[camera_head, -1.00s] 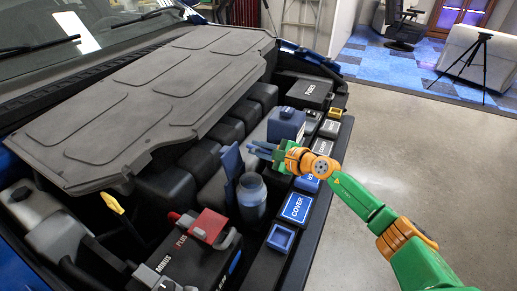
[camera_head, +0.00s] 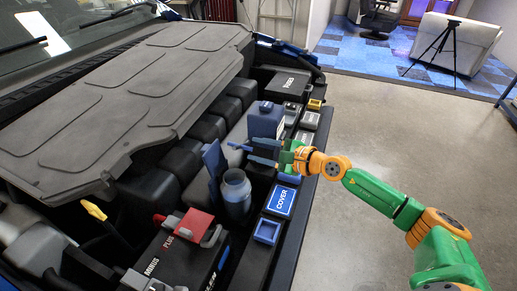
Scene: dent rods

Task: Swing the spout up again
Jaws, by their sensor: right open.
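The blue-grey round spout (camera_head: 236,194) stands upright in the engine bay, with an open round top. A flat dark blue flap (camera_head: 213,165) stands nearly upright just left of it. My right gripper (camera_head: 244,152) comes in from the right, its dark blue fingers pointing left. It is open and empty, above and to the right of the spout's mouth, apart from it as far as I can tell. A blue tank (camera_head: 265,120) stands just behind the fingers. My left gripper is out of view.
A black battery with a red terminal clamp (camera_head: 197,224) sits in front of the spout. The blue COVER box (camera_head: 280,201) and an open blue frame (camera_head: 267,231) line the bay's right edge. The grey hood panel (camera_head: 120,100) lies left. Bare floor is right.

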